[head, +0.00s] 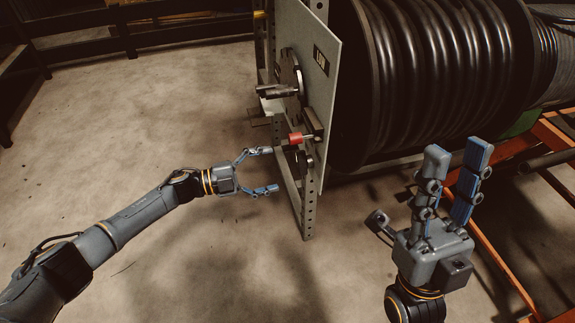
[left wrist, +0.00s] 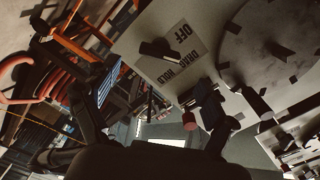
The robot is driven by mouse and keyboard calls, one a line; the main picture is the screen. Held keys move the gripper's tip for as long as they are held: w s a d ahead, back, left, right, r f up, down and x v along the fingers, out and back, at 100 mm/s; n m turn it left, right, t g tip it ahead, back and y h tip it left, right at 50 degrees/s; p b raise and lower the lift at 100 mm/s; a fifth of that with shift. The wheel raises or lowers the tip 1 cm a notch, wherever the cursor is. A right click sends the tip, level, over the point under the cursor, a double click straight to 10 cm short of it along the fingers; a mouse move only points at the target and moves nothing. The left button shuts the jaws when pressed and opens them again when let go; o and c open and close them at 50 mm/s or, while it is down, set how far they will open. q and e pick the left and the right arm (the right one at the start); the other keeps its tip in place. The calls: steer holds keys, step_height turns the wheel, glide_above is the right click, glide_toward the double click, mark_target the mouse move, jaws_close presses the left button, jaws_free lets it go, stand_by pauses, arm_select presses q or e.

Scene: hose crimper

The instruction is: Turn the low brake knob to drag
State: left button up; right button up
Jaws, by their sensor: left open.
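The pale upright panel (head: 318,95) carries a sign reading LOW (head: 321,60) in the head view. In the left wrist view a black bar-shaped knob (left wrist: 160,50) sits on the panel beside a label (left wrist: 186,52) marked OFF, DRAG and HOLD. The bar lies at a slant in the picture; I cannot tell which word it points to. My left gripper (head: 269,170) is open and empty, in front of the panel's lower part, its upper finger close to a red-ended part (head: 295,138). My right gripper (head: 458,152) is open and empty, fingers up, at the right.
A round dark plate with a handle (head: 290,75) stands out from the panel above the red part, which also shows in the left wrist view (left wrist: 189,120). A large hose reel (head: 430,70) stands behind the panel. Orange frame rails (head: 555,140) lie at the right. The left floor is clear.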

arm_select(q)
steer(key=v, duration=0.5)
stand_by(0.3)
